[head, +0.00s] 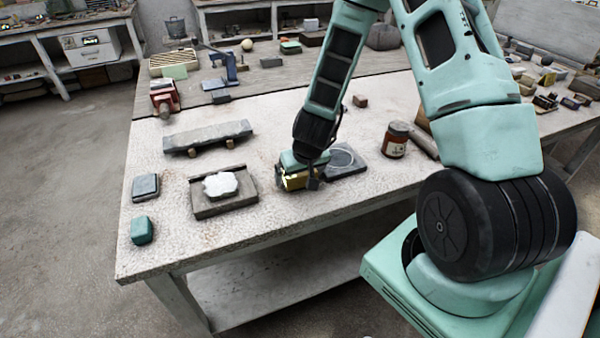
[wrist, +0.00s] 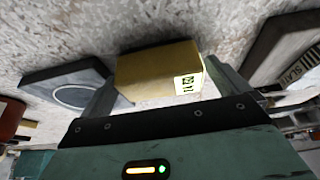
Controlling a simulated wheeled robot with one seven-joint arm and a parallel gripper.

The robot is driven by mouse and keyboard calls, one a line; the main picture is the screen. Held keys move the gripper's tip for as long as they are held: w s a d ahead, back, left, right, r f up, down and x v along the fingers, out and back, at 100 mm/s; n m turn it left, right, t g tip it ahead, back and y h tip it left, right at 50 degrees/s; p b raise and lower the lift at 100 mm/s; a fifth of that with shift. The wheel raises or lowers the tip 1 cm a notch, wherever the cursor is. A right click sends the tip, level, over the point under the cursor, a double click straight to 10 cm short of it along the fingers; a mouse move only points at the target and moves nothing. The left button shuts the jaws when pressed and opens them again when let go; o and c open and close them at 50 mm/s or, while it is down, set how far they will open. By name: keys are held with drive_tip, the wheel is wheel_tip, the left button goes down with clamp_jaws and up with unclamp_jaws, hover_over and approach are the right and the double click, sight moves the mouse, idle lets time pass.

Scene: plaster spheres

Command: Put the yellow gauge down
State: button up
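The yellow gauge (head: 294,180) is a small yellow block near the front edge of the workbench. In the wrist view the yellow gauge (wrist: 158,72) has a pale marked label on one end. My gripper (head: 305,178) comes down over it from above. In the wrist view my gripper (wrist: 163,80) has one finger against each side of the block, so it appears shut on it. The gripper hides part of the gauge in the head view. I cannot tell whether its underside touches the bench.
A dark plate with a circle mark (head: 358,168) lies just right of the gauge. A tray (head: 210,209) with a white piece (head: 220,184) lies to the left. A brown jar (head: 395,140) stands right. Bare bench (head: 180,245) shows at the front left.

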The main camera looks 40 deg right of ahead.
drive_tip(key=p+v, duration=0.2)
drive_tip(key=v, duration=1)
drive_tip(key=s+a+r+n+y, duration=0.2)
drive_tip(key=a+r, duration=0.1)
drive_tip(key=a, duration=0.5)
drive_tip(key=s+a+r+n+y, duration=0.1)
drive_tip(key=a+r+n, duration=0.15)
drive_tip(key=a, duration=0.45)
drive_tip(key=s+a+r+n+g, duration=0.2)
drive_tip(key=s+a+r+n, duration=0.1)
drive_tip(key=s, duration=0.5)
drive_tip(key=s+a+r+n+g+h, duration=0.1)
drive_tip(key=s+a+r+n+g, duration=0.1)
drive_tip(key=s+a, duration=0.3)
drive_tip(key=s+n, duration=0.1)
drive_tip(key=s, duration=0.2)
drive_tip(key=shift+s+r, duration=0.4)
drive_tip(key=shift+n, duration=0.25)
